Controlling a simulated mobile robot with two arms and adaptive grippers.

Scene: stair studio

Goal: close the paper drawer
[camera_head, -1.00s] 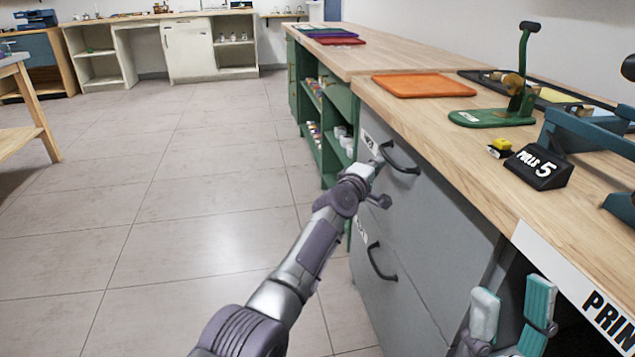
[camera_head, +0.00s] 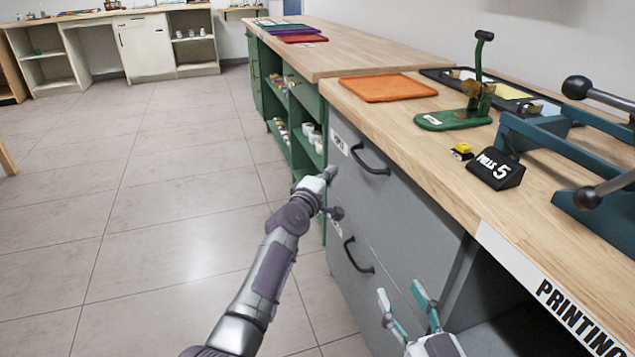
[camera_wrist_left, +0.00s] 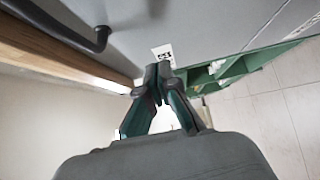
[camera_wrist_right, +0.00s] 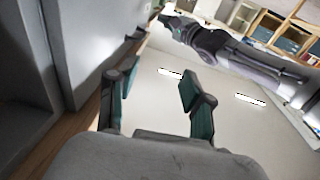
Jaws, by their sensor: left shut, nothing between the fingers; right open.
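The grey cabinet has an upper drawer (camera_head: 400,187) with a small label (camera_head: 338,142) and a black bar handle (camera_head: 370,161). Its front looks about flush with the lower drawer (camera_head: 385,300); any small gap is hard to tell. My left gripper (camera_head: 330,173) is shut and empty, by the left end of the upper drawer front, left of the handle; contact cannot be told. The left wrist view shows its closed fingertips (camera_wrist_left: 160,78) near the label (camera_wrist_left: 162,52), with the handle (camera_wrist_left: 95,40) to the left. My right gripper (camera_head: 404,296) is open and empty, before the lower drawer's right part.
The wooden counter (camera_head: 400,115) overhangs the cabinet and holds an orange tray (camera_head: 387,88), a green-based tool (camera_head: 455,118) and a black "PULLS 5" block (camera_head: 497,168). Green shelves (camera_head: 290,110) stand beyond. An open bay lies right of the drawers. The floor (camera_head: 170,200) at left is clear.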

